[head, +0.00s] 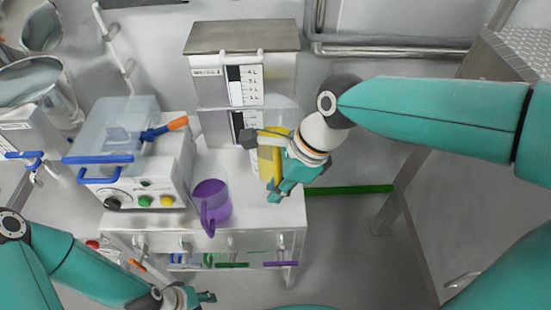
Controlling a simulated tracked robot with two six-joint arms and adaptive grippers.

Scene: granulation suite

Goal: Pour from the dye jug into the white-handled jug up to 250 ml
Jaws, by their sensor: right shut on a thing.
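A purple jug (212,200) with a purple handle stands upright at the front of the white bench top. My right gripper (284,172) is shut on a yellow thing (268,160) above the bench's right side, to the right of the purple jug and apart from it. The gripper hides part of the yellow thing, so I cannot tell whether it is the dye jug. I cannot make out a white-handled jug for certain. My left gripper (200,298) is low at the bottom edge, in front of the bench and away from the jug; its finger opening is unclear.
A white machine (150,185) with coloured knobs and a clear blue-tinted cover stands left of the purple jug. A tall cabinet (245,38) with a steel top stands behind. The bench top (262,212) has free room right of the jug. A steel-legged table (388,215) is at right.

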